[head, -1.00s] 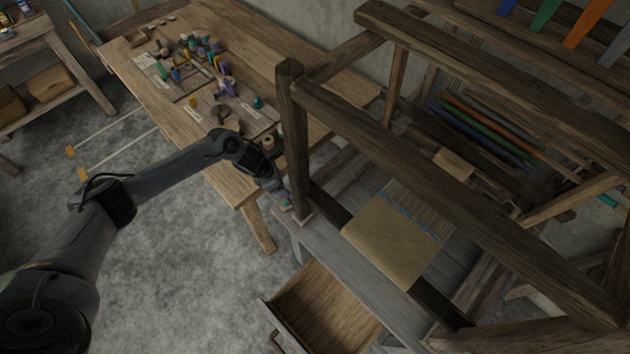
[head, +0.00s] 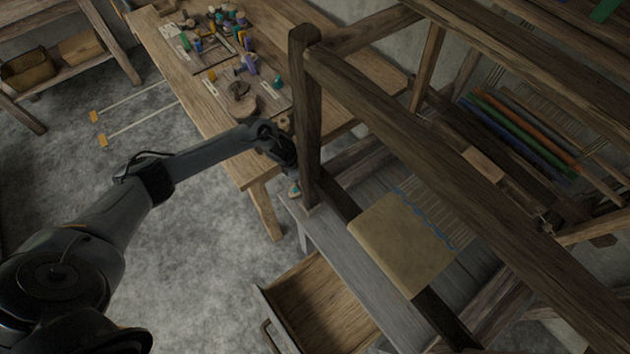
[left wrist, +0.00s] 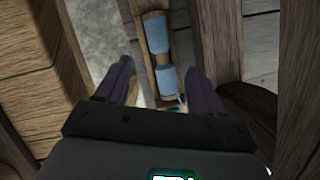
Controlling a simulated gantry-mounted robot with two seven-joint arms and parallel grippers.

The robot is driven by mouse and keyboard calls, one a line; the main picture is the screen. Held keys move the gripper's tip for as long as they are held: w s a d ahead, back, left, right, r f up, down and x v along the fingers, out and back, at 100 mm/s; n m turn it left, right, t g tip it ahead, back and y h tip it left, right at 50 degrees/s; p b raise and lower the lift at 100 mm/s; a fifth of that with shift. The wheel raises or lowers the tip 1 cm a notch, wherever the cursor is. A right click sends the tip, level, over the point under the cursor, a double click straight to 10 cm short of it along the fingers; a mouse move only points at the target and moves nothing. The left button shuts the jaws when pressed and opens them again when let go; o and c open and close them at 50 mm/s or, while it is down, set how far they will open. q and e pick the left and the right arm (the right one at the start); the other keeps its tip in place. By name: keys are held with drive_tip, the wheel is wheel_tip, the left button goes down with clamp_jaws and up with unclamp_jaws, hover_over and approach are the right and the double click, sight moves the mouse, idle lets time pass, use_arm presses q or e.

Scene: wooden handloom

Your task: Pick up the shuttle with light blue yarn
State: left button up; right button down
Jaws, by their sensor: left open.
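My left gripper (left wrist: 158,70) is open, with one finger on each side of the shuttle's near part. Gaps show beside the shuttle, and I cannot tell whether either finger touches it. In the head view my left gripper (head: 284,160) is at the loom's front-left post, its fingers hard to make out. A small light-coloured thing (head: 294,189) shows just below it, too small to identify surely. My right gripper is not in view.
The loom's thick post (head: 307,120) stands close to the right of my left gripper. A workbench (head: 200,110) with spools and tools lies behind. An open drawer (head: 325,310) juts out below the loom's grey board (head: 345,260). A cloth-covered beam (head: 400,245) lies right.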

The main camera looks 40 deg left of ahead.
use_arm(q)
drive_tip(key=b+x, duration=0.1)
drive_tip(key=x, duration=0.2)
drive_tip(key=shift+w+d+r, duration=0.1)
drive_tip(key=shift+w+d, duration=0.05)
drive_tip(key=shift+c, duration=0.7)
clamp_jaws()
